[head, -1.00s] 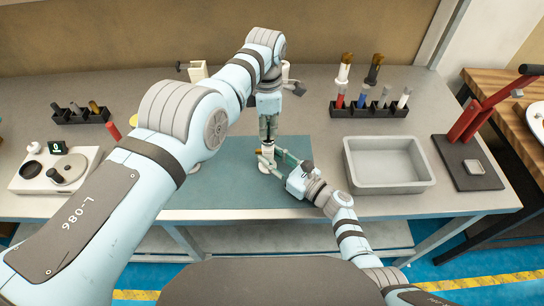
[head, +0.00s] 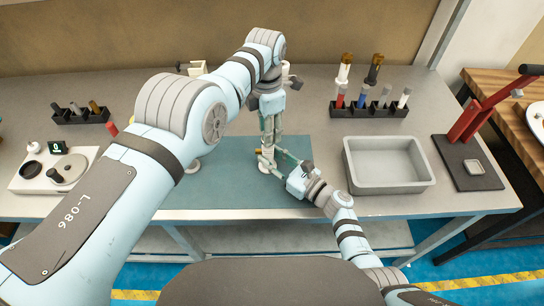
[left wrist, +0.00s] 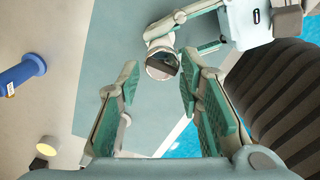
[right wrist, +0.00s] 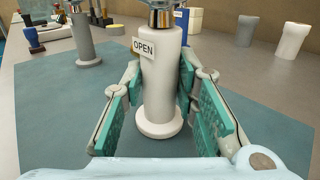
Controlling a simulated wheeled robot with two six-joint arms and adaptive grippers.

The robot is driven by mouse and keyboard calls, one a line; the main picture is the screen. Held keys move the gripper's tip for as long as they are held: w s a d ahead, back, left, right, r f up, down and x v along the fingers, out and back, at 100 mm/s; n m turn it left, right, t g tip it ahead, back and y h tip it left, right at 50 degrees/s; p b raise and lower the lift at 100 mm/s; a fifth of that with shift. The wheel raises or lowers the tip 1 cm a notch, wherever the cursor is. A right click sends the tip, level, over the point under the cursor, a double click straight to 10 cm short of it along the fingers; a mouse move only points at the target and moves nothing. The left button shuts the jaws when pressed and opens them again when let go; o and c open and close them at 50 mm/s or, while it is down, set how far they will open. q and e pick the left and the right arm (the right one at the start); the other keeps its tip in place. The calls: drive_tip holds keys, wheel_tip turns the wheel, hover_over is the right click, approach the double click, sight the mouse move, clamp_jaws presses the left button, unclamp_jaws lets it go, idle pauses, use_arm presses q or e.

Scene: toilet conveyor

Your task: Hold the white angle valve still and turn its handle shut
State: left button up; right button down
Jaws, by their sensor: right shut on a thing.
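The white angle valve (right wrist: 161,85) stands upright on the teal mat (right wrist: 60,120) in the right wrist view. It has a round foot, a chrome top (right wrist: 160,17) and an "OPEN" tag (right wrist: 145,46). My right gripper (right wrist: 161,88) is shut on the valve's body, one finger on each side. My left gripper (head: 269,138) points down from above the valve in the head view. In the left wrist view its fingers are apart, with the round chrome top (left wrist: 162,63) near the gap at their tips. The valve is largely hidden by the grippers in the head view.
A grey tray (head: 388,165) stands right of the mat. A black rack with several coloured pieces (head: 368,110) is behind it, and a red-handled press (head: 468,125) at the far right. A white station (head: 55,170) is at left. The mat's right part is clear.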

use_arm(q)
clamp_jaws()
drive_tip(key=m, duration=0.3)
drive_tip(key=o, duration=0.5)
unclamp_jaws()
wheel_tip(320, 180, up, 8)
idle(0.4)
